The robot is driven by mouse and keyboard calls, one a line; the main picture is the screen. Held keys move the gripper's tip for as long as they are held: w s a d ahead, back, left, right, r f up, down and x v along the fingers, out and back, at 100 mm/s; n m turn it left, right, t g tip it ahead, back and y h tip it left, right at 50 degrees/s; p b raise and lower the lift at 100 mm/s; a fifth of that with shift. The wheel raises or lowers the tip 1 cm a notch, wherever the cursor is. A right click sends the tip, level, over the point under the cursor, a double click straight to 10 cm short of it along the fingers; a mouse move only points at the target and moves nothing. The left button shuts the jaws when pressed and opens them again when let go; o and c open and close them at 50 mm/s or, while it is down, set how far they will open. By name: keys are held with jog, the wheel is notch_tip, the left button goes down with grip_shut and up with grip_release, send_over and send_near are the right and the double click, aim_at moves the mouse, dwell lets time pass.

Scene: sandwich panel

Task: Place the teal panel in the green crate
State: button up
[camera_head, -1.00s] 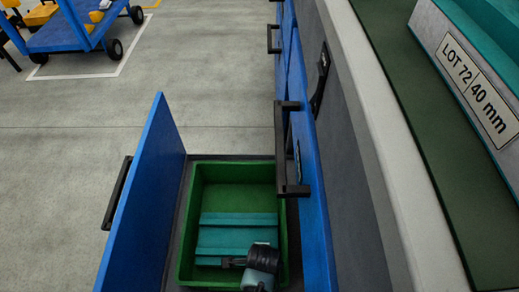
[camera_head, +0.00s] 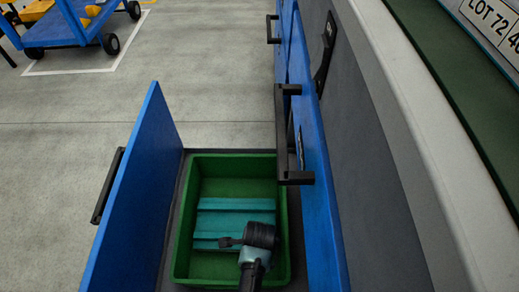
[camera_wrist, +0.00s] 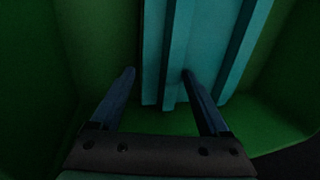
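The teal panel (camera_head: 232,219) lies inside the green crate (camera_head: 188,222), which sits in an open blue drawer. The panel is ribbed lengthwise and also fills the upper middle of the wrist view (camera_wrist: 205,45). My gripper (camera_head: 229,242) is over the crate, at the panel's near edge. In the wrist view my gripper (camera_wrist: 159,74) has its two fingers apart. The left finger shows against the green crate (camera_wrist: 95,45), and the right finger shows in front of the panel. The fingers do not close on it. Whether they touch it, I cannot tell.
The blue drawer front (camera_head: 137,190) stands open to the left of the crate. The cabinet with black handles (camera_head: 282,135) rises close on the right. A blue cart (camera_head: 70,28) stands at the far left. The grey floor between is clear.

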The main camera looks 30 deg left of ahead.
jog(key=shift+o, duration=0.6)
jog(key=p+v, duration=0.7)
jog(key=v, duration=0.5)
jog(key=shift+r+p, duration=0.2)
jog(key=shift+p, duration=0.2)
jog(key=shift+f, duration=0.1)
